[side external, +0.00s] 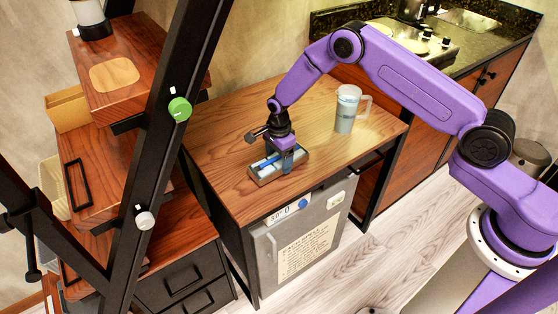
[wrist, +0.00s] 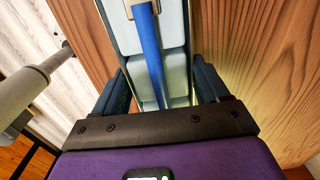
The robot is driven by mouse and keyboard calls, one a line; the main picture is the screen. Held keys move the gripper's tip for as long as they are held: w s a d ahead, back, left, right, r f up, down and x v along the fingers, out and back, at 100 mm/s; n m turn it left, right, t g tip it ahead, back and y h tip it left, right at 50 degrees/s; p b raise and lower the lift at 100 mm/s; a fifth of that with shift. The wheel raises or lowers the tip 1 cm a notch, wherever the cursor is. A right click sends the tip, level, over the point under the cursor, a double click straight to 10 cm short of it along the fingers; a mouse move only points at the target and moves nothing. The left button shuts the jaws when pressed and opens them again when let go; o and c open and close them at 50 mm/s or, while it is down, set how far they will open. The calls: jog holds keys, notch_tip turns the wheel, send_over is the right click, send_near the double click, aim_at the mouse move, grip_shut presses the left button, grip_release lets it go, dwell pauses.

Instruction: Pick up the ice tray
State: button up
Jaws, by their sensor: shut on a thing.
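The ice tray (side external: 261,174) is a long, pale tray with light compartments, on or just above the wooden counter top. I cannot tell whether it touches the wood. A blue bar runs lengthwise along its middle. In the wrist view the tray (wrist: 176,35) lies between my two dark fingers, one at each long side. My gripper (side external: 289,160) comes down from above near the tray's right end and is shut on it; it also shows in the wrist view (wrist: 163,85). The tray's near end is hidden by my gripper's body.
A pale mug (side external: 345,112) with a lid and handle stands on the wooden counter top (side external: 225,125), behind and right of the tray. A grey mini fridge (side external: 268,250) is below. A black-framed stair (side external: 125,80) with wooden treads rises at left. The counter's left part is clear.

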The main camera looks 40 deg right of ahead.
notch_tip(320, 180, up, 3)
jog(key=shift+f, duration=0.2)
jog(key=s+d+r, duration=0.3)
jog(key=s+r, duration=0.7)
jog(key=s, duration=0.3)
jog(key=w+d+r+n, duration=0.5)
jog(key=w+d+n, duration=0.4)
jog(key=w+d, duration=0.25)
jog(key=w+d+r+n, duration=0.2)
jog(key=d+r+n, duration=0.15)
jog(key=d, duration=0.45)
jog(key=w+d+r+n, duration=0.2)
jog(key=d+r+n, duration=0.1)
jog(key=d+n, duration=0.3)
notch_tip(320, 180, down, 6)
jog(key=h, duration=2.1)
jog(key=shift+s+a+m+t, duration=0.15)
jog(key=shift+a+m+t, duration=0.2)
jog(key=shift+t, duration=0.05)
